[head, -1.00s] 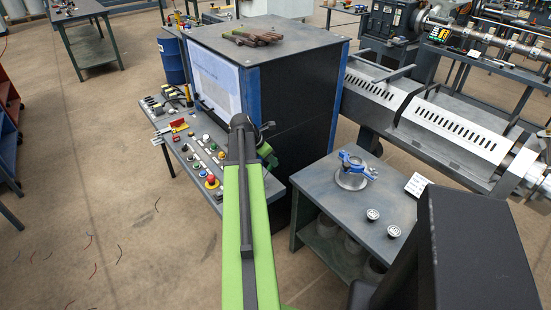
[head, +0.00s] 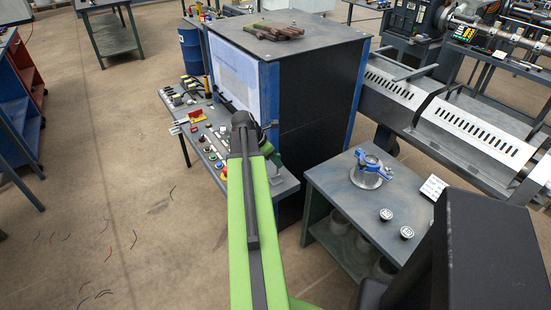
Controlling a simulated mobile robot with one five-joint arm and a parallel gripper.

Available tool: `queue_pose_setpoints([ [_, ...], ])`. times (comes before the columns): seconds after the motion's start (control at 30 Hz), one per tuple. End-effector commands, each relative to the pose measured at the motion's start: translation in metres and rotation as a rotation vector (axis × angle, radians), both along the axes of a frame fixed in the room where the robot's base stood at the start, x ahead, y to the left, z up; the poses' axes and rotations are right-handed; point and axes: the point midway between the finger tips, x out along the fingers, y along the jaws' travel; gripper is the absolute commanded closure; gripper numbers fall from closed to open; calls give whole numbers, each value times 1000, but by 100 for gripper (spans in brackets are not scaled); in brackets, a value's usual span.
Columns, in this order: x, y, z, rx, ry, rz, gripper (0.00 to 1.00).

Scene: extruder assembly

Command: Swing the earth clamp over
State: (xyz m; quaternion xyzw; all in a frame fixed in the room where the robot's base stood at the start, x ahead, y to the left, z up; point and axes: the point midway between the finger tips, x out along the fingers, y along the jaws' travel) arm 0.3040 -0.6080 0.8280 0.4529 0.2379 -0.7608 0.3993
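A blue clamp (head: 374,166) sits on top of a round grey metal flange on the small table (head: 398,208) to the right. I cannot tell whether this is the earth clamp. My green arm reaches forward from the bottom middle of the head view, toward the control desk and cabinet. Its far end is a dark joint in front of the cabinet, left of the blue clamp and well apart from it. My gripper's fingers cannot be made out there, hidden behind the arm.
A dark cabinet (head: 318,110) with a screen and rusty bars (head: 278,31) on top stands ahead. The control desk (head: 284,184) has buttons and tools. Two small round pieces (head: 386,214) and a white card (head: 433,187) lie on the small table. Open floor is at left.

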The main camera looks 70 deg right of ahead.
Motion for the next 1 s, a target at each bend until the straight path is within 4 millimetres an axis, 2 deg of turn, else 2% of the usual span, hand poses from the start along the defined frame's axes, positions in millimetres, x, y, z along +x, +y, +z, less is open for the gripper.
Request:
queue_pose_setpoints([
  [0.27,0,-1,4,-2,0,0,59],
  [0.8,-1,-1,66,-3,1,0,59],
  [0.9,-1,-1,73,-3,1,0,59],
  [1.0,-1,-1,72,-3,1,0,59],
])
